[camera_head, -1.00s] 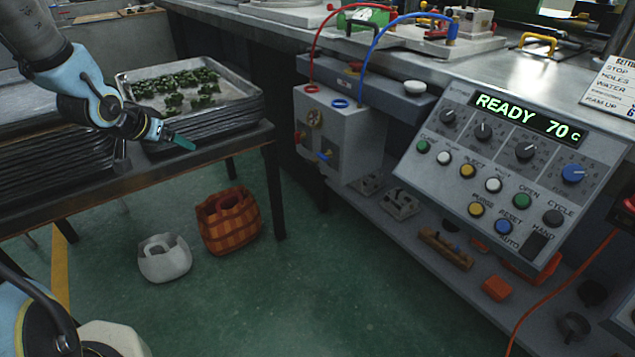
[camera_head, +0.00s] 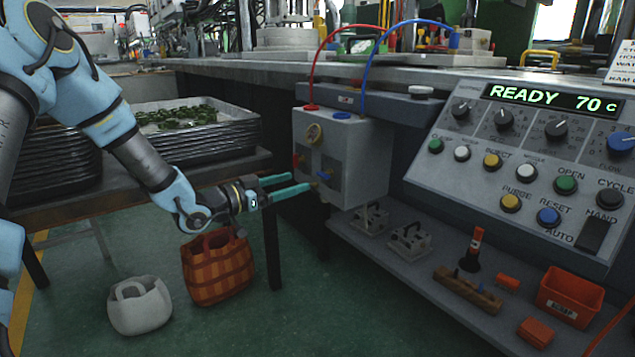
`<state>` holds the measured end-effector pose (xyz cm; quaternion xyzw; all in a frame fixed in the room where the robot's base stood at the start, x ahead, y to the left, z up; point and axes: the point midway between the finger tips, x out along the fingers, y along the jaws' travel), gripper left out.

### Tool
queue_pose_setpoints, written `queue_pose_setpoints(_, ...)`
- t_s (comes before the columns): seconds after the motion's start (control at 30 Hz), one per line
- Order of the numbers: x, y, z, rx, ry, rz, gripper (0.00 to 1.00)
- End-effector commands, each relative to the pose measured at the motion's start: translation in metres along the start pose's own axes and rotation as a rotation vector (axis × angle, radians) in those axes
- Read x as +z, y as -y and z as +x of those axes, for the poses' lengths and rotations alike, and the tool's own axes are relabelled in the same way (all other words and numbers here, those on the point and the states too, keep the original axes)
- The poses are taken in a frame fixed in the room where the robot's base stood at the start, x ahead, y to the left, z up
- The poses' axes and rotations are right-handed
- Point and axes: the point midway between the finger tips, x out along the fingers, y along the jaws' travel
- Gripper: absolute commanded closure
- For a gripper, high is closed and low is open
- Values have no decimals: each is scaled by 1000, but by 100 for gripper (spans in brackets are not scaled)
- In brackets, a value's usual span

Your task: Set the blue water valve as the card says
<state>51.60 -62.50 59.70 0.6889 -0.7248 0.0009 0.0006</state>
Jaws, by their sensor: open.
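A red hose (camera_head: 319,60) and a blue hose (camera_head: 372,62) rise from the box top. The control panel (camera_head: 440,178) at right reads "READY 70 C". Trays (camera_head: 250,138) stand on a rack behind my arm. A shelf (camera_head: 385,258) with several parts lies below.

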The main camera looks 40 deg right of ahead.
Motion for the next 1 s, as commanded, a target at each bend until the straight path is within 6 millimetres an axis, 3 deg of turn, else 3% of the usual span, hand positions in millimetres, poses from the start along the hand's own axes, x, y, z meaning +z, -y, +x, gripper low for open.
queue_pose_setpoints(0.2,2,0,43,1,-1,1,18)
queue_pose_setpoints(0.43,2,0,74,-1,1,0,18)
queue_pose_setpoints(0.87,1,0,83,-2,2,-1,18)
queue_pose_setpoints(1.0,1,0,83,-2,2,-1,33)
